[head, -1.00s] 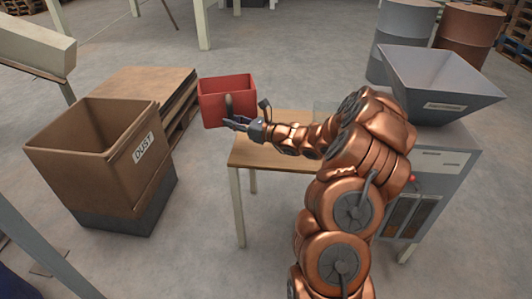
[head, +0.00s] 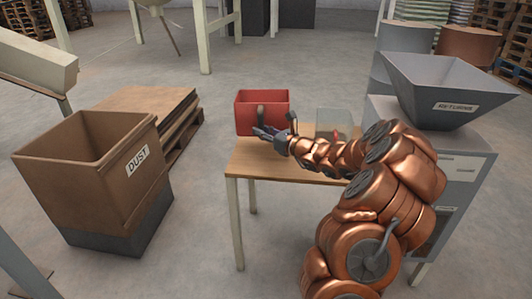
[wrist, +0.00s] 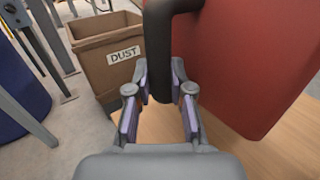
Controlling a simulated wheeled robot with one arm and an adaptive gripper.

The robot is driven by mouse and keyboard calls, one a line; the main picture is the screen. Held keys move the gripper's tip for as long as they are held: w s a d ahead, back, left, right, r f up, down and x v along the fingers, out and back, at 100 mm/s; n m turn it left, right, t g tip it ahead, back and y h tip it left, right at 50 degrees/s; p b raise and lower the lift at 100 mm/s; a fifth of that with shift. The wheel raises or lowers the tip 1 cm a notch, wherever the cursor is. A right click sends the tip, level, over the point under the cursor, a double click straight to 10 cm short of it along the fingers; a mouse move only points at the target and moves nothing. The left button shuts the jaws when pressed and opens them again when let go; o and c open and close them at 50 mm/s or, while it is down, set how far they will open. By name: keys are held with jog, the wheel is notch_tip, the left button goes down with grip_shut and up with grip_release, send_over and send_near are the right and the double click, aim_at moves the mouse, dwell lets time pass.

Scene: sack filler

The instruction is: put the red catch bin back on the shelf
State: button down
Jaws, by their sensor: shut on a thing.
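The red catch bin (head: 262,100) is upright at the far left corner of a wooden-topped table (head: 285,166). My gripper (head: 262,133) is shut on the bin's dark handle, on its near side. In the wrist view the handle (wrist: 158,55) runs down between the fingers, and the bin's red wall (wrist: 245,60) fills the upper right. Wood shows below the bin there. I cannot tell whether its base touches the tabletop. No separate shelf is clearly identifiable.
A clear box (head: 334,120) stands on the table right of the bin. A grey hopper marked RETURNS (head: 440,90) is at right. A brown DUST bin (head: 90,190) stands at left, with boards on a pallet (head: 150,100) behind it. The tabletop front is clear.

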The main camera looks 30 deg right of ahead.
jog(key=shift+f+b, duration=0.85)
jog(key=shift+f, duration=4)
jog(key=c, duration=1)
grip_release()
jog(key=shift+c, duration=0.2)
jog(key=shift+f+b, duration=0.2)
jog(key=shift+b, duration=0.15)
jog(key=shift+s+d, duration=0.1)
jog(key=shift+s, duration=0.05)
